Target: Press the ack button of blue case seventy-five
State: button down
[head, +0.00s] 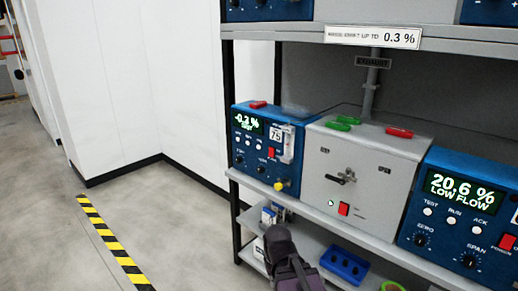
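The blue case seventy-five (249,182) stands at the left end of the middle shelf. Its white label (276,135) reads 75. Its green-lit display (247,124) appears to read -0.2 % with a smaller line below. A row of small pale buttons sits under the display; their labels are too small to read. On the larger blue case at right, a similar row reads TEST, RUN, ACK from left to right. A dark part of my arm rises from the bottom edge, below and in front of case seventy-five. My gripper's fingertips do not show.
A grey box (320,175) with a black handle stands right of case seventy-five, then a blue case (411,235) showing 20.6 % LOW FLOW. Green and red pieces lie on top. The lower shelf holds a blue tray (345,264). Floor at left is open beyond a striped line (105,233).

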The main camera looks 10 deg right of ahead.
aim_at(258, 147)
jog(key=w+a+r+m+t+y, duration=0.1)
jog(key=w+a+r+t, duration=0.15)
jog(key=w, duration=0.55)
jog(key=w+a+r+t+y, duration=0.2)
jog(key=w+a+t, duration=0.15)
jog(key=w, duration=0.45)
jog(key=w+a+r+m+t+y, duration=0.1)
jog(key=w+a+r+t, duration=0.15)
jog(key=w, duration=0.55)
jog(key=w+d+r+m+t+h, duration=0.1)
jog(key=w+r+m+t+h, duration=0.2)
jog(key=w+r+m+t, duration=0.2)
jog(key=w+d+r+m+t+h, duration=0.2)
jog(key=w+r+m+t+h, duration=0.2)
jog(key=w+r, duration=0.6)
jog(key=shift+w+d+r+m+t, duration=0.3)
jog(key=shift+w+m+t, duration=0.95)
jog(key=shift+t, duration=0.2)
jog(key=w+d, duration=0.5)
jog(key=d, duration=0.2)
